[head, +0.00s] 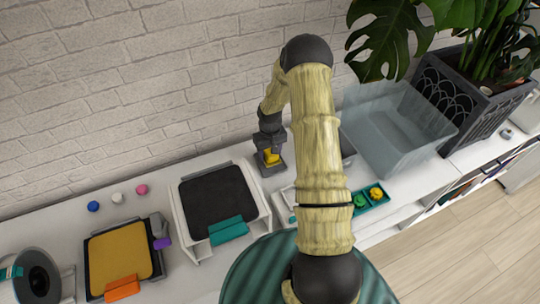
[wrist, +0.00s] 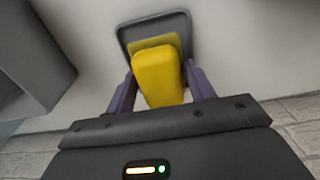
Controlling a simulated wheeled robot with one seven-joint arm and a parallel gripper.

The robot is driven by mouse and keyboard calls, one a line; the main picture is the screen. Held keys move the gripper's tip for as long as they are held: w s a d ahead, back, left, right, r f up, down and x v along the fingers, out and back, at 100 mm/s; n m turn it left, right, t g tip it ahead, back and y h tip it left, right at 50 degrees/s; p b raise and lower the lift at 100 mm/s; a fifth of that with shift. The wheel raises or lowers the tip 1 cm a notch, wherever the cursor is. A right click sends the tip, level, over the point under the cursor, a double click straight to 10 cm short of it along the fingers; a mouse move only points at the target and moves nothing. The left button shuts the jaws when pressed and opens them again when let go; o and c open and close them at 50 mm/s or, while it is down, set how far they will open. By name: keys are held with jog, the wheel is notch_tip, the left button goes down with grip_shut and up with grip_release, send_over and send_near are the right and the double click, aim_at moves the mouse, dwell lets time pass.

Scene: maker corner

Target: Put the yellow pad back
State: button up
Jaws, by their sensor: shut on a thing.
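The yellow pad (wrist: 158,78) is a bright yellow block with a flatter, duller yellow part behind it. My gripper (wrist: 163,90) is shut on its sides with two purple fingers. Behind the pad in the wrist view is a small dark grey tray (wrist: 127,35) with a raised rim. In the head view my gripper (head: 269,146) points down over the same grey tray (head: 274,171) near the wall, with the yellow pad (head: 271,157) below the fingers and within the tray's outline. I cannot tell whether the pad touches the tray floor.
A white stand with a black top (head: 215,195) and teal clip is left of the grey tray. Further left is a mustard-topped tray (head: 118,254). A clear bin (head: 395,130) and a planter (head: 470,100) stand right. A teal tray (head: 374,200) holds small coloured pieces.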

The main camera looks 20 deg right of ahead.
aim_at(270, 156)
jog(key=shift+f, duration=1.35)
jog(key=shift+f, duration=0.2)
jog(key=o, duration=1)
jog(key=shift+r, duration=0.1)
notch_tip(270, 156, up, 12)
jog(key=shift+f+b, duration=0.2)
jog(key=shift+b, duration=1.05)
jog(key=shift+r, duration=0.35)
